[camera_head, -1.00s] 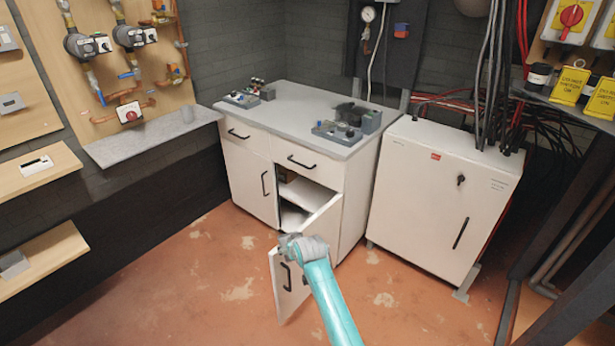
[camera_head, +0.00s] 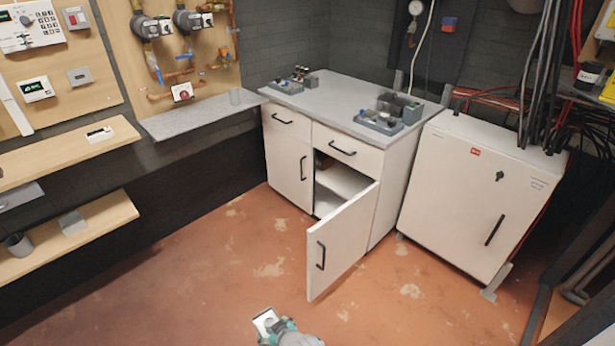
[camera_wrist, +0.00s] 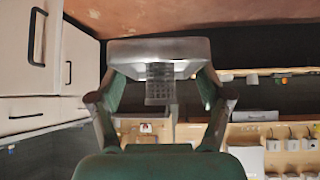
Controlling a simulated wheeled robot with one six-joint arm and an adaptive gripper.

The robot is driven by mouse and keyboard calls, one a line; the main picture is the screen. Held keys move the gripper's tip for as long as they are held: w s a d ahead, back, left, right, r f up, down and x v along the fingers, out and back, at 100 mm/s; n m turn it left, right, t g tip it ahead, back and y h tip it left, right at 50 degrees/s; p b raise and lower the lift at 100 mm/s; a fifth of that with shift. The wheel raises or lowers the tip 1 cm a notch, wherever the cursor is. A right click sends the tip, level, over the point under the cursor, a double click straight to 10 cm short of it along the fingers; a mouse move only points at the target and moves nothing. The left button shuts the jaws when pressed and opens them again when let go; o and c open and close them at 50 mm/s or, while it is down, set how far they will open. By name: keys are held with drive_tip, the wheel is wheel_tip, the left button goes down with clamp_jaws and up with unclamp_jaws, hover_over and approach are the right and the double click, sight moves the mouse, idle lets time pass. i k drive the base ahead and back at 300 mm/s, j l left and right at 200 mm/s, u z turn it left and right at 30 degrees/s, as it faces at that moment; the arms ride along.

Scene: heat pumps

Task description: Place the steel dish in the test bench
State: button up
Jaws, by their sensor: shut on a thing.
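My gripper (camera_head: 276,330) is at the bottom edge of the head view, above the floor and in front of the open cabinet door. In the wrist view my gripper (camera_wrist: 158,78) has its two fingers on either side of a grey metal piece, the steel dish (camera_wrist: 158,47). The dish also shows as a small pale, bright piece in the head view (camera_head: 266,320). The white cabinet with a grey worktop, which looks like the test bench (camera_head: 335,97), stands at the back. Its right lower door (camera_head: 343,243) is open, showing an inner shelf (camera_head: 345,180).
Small control units (camera_head: 388,115) stand on the worktop's right, and more (camera_head: 293,80) at its left. A white electrical cabinet (camera_head: 475,195) stands to the right. Wooden shelves (camera_head: 65,162) and a grey ledge (camera_head: 203,113) line the left wall. The floor (camera_head: 210,280) between is clear.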

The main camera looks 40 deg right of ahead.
sight(356, 191)
drive_tip(key=u, duration=0.45)
drive_tip(key=l+u, duration=0.1)
drive_tip(key=u, duration=0.35)
drive_tip(key=l+u, duration=0.1)
drive_tip(key=u, duration=0.8)
drive_tip(key=l+u, duration=0.15)
drive_tip(key=u, duration=0.7)
drive_tip(key=l+u, duration=0.15)
drive_tip(key=u, duration=0.75)
drive_tip(key=k+l+u, duration=0.1)
drive_tip(key=u, duration=0.3)
drive_tip(key=k+u, duration=0.1)
drive_tip(key=u, duration=0.25)
drive_tip(key=k+u, duration=0.1)
drive_tip(key=u, duration=0.3)
drive_tip(key=k+l+u, duration=0.1)
drive_tip(key=k+u, duration=0.5)
drive_tip(key=k+z, duration=0.35)
drive_tip(key=k+l+z, duration=0.1)
drive_tip(key=z, duration=2)
